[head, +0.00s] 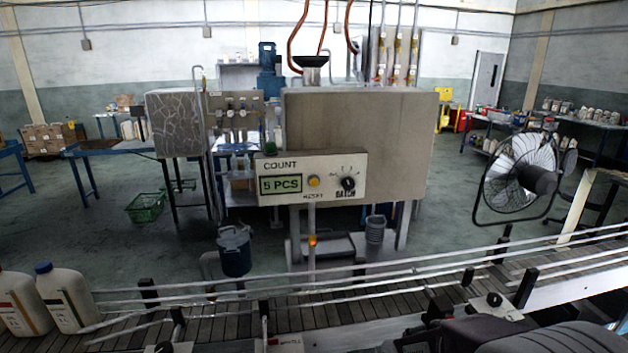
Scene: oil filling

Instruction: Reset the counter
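The counter panel (311,180) is a pale plate on the front of a large grey machine box. It is labelled COUNT. Its green display (281,184) reads "5 PCS". A round yellow-orange button (314,181) sits right of the display, with small lettering below it that seems to read RESET. A black rotary knob (348,184) marked BATCH is farther right. Nothing touches the panel. Dark parts that look like my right arm lie at the bottom right, below and well apart from the panel; its fingertips cannot be made out. My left gripper is not in view.
A conveyor (240,318) with metal rails crosses the foreground, between me and the machine. White jugs (66,297) stand on its left end. A large fan (520,172) stands at the right.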

